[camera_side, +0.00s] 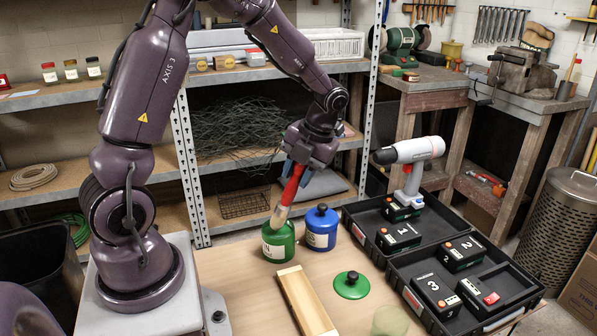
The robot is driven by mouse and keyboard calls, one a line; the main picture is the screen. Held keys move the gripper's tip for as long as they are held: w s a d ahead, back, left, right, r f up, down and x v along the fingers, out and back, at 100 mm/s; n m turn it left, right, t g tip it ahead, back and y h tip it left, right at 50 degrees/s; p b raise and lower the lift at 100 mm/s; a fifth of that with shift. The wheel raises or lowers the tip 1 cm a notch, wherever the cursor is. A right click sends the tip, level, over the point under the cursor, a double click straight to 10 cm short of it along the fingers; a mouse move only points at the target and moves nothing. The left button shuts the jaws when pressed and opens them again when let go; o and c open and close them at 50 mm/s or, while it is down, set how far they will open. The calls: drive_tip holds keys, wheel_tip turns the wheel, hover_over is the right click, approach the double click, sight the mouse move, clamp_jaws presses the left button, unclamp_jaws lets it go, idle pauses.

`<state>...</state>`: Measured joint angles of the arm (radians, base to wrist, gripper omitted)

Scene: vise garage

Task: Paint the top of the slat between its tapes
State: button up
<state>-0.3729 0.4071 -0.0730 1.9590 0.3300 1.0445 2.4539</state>
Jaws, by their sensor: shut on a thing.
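My gripper (298,165) is shut on the red handle of a paintbrush (290,190). The brush points down, tilted, with its pale bristles at the mouth of an open green paint can (277,246). I cannot tell whether the bristle tips are inside the can or just above it. The top looks like bare wood.
A closed blue can (321,230) stands right beside the green can. A green lid (351,285) lies right of the slat. A pale translucent cup (390,321) is at the front edge. A black open case (460,285) with batteries and a drill (410,160) fills the right side.

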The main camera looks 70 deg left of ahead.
drive_tip(key=shift+f, duration=0.8)
idle(1.6)
drive_tip(key=shift+r, duration=0.15)
drive_tip(key=shift+r, duration=3.45)
